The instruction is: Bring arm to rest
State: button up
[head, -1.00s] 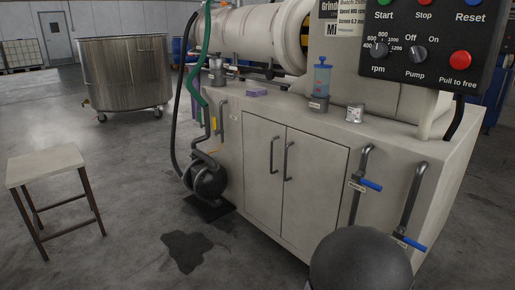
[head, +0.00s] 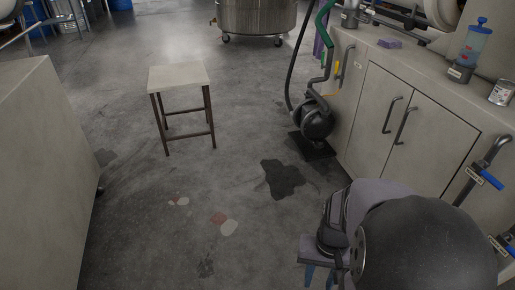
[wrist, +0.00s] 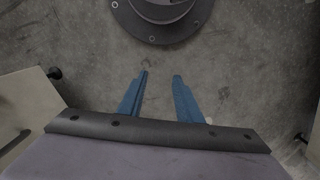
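My arm is folded low at the bottom right of the head view, with a grey wrist housing beside a large dark rounded link. My gripper (head: 319,276) points down there, partly cut off by the bottom edge. In the wrist view its two blue fingers (wrist: 161,74) stand apart with bare concrete floor between them. The gripper is open and empty. It touches nothing that I can see. A dark round bolted flange, which seems to be part of my own base, shows at the top of the wrist view.
A stool (head: 179,77) stands on open floor. A dark stain (head: 283,179) and paint spots (head: 224,224) mark the concrete. The mill cabinet (head: 408,127) is close on the right, with a pump (head: 317,121) beside it. A pale cabinet (head: 45,165) stands left; a steel vat (head: 255,17) is behind.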

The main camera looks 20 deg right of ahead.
jog(key=w+a+r+n+p, duration=0.35)
jog(key=a+r+n, duration=0.25)
jog(key=a, duration=0.4)
notch_tip(320, 180, up, 36)
jog(key=p, duration=3.7)
jog(key=shift+r+t, duration=0.15)
jog(key=shift+t, duration=0.15)
jog(key=shift+d, duration=0.1)
